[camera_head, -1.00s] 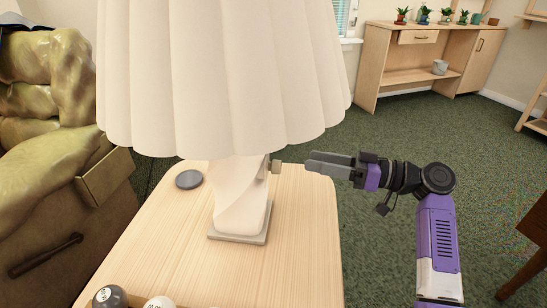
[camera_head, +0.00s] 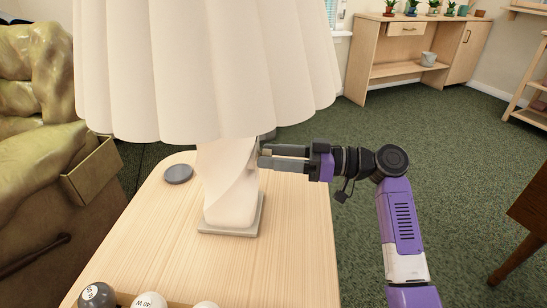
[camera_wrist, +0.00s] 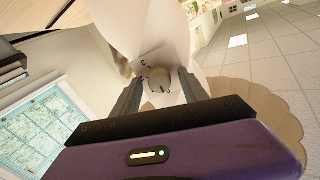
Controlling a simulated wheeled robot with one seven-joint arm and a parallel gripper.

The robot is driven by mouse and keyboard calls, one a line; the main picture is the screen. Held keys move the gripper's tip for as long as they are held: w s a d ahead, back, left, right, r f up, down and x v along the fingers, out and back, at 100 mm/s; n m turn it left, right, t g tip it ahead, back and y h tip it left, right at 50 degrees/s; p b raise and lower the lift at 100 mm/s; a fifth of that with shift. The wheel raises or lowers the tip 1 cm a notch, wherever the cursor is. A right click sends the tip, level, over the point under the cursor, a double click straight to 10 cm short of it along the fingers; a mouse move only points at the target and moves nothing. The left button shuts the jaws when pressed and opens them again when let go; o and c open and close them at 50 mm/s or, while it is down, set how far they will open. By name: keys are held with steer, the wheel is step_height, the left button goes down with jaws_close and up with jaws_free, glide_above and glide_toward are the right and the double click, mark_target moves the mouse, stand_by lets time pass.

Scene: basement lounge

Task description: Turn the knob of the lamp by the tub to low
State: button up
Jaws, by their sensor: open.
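The lamp has a white twisted base (camera_head: 230,185) on a square foot and a large pleated cream shade (camera_head: 205,65). It stands on a light wood table. Its knob (camera_wrist: 160,79) is a small round piece between my fingers in the wrist view, in front of a pale plate with small dark markings too small to read. My gripper (camera_head: 263,158) is open at the right side of the lamp base, under the shade's edge, with its fingers on either side of the knob. In the head view the knob is mostly hidden by the fingers. I cannot tell if the fingers touch it.
Green carpet lies open to the right.

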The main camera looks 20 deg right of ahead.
jaws_close()
steer(key=shift+r+m+p, duration=0.1)
steer(key=shift+m+p, duration=0.2)
steer(key=shift+p, duration=0.25)
steer(key=shift+m+g+p, duration=0.3)
steer(key=shift+m+p, duration=4.2)
steer(key=shift+p, duration=0.95)
steer(key=shift+f, duration=0.2)
